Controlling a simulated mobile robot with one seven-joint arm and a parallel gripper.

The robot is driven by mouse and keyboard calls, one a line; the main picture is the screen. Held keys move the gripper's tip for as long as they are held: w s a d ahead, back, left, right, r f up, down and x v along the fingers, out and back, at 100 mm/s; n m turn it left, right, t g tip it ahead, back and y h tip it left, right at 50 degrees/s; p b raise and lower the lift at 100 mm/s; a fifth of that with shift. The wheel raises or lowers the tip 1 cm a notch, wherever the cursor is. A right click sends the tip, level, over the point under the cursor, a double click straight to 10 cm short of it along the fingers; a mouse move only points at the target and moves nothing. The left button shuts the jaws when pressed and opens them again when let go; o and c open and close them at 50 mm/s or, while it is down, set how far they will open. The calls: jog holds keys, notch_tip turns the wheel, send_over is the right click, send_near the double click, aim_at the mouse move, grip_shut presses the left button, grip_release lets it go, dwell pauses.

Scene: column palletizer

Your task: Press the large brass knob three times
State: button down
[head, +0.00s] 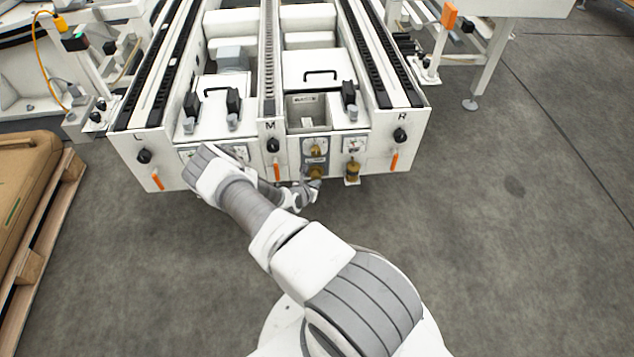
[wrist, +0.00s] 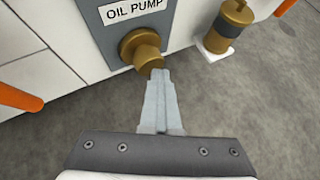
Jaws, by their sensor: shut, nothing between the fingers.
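The large brass knob (wrist: 138,46) sticks out of a grey panel under a label reading OIL PUMP in the wrist view. In the head view the knob (head: 316,172) is low on the machine's front face, partly behind my gripper. My gripper (wrist: 160,74) is shut and empty. Its fingertips are at the lower right edge of the knob's face in the wrist view; I cannot tell whether they touch it. In the head view my gripper (head: 314,184) is small and close to the machine front.
A brass and dark cylinder (wrist: 230,27) sits on a small white bracket right of the knob. Orange levers (head: 394,161) and black knobs (head: 400,135) stick out along the front face. A wooden pallet (head: 45,235) with a carton is at left. Floor at right is clear.

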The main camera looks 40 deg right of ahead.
jog(key=shift+s+a+p, duration=0.35)
jog(key=shift+s+p, duration=0.2)
jog(key=shift+s, duration=0.05)
jog(key=shift+s+a+p, duration=0.35)
jog(key=shift+s+p, duration=0.15)
jog(key=shift+s, duration=0.1)
jog(key=s+a+p, duration=0.1)
jog(key=s+p, duration=0.1)
jog(key=s, duration=0.1)
jog(key=s+a+p, duration=0.1)
jog(key=shift+s+a, duration=0.15)
jog(key=shift+a, duration=0.2)
jog(key=shift+r, duration=0.1)
dwell(0.4)
